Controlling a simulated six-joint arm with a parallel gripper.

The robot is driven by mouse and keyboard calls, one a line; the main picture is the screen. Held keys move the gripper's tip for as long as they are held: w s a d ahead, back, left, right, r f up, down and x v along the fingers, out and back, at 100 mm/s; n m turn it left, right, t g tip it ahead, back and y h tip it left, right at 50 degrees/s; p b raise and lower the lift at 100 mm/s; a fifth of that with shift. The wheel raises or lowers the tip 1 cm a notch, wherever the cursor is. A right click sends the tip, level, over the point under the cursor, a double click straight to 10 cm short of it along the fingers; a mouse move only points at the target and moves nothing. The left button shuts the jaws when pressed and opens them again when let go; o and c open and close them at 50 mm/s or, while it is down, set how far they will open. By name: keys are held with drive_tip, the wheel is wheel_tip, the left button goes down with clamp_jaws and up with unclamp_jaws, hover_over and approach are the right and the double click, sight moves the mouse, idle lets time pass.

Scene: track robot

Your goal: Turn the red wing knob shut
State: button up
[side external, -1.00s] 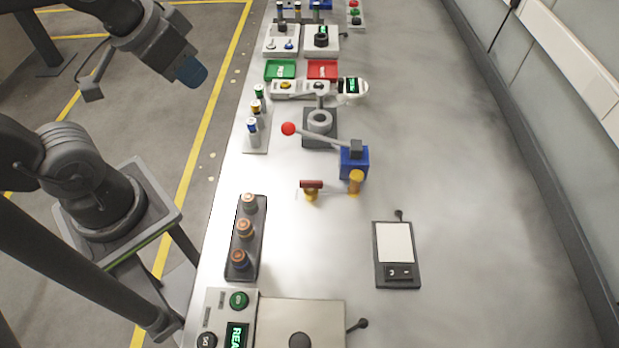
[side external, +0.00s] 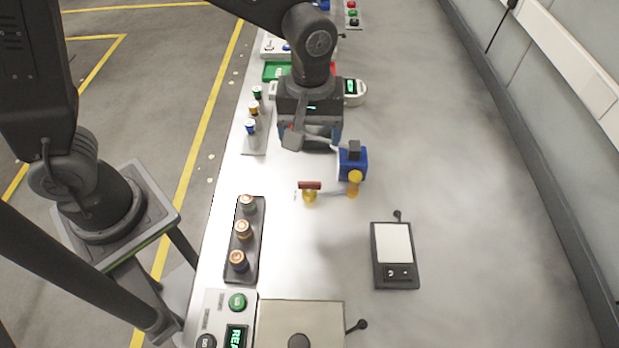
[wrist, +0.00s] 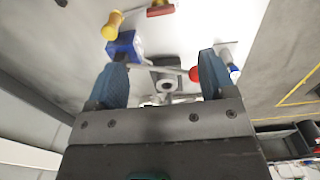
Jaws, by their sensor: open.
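The red wing knob (side external: 310,185) sits on a small yellow valve body (side external: 309,196) in the middle of the bench, left of the orange-yellow post (side external: 354,183). The knob also shows at the top of the wrist view (wrist: 160,10). My gripper (side external: 308,138) is above the bench, behind the knob in the side view and apart from it. In the wrist view its two blue fingers (wrist: 162,72) are spread wide with nothing held between them. In the side view my wrist hides most of the grey round fixture and its lever.
A blue block (side external: 353,162) stands right of my gripper. A red ball-ended lever (wrist: 195,74) shows near one finger in the wrist view. A dark rack (side external: 256,258) with several cylinders is at front left, and a scale (side external: 394,245) at front right.

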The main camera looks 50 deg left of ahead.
sight(309, 183)
wheel_tip(309, 183, down, 13)
drive_tip(key=shift+f, duration=0.2)
idle(0.4)
drive_tip(key=c, duration=0.9)
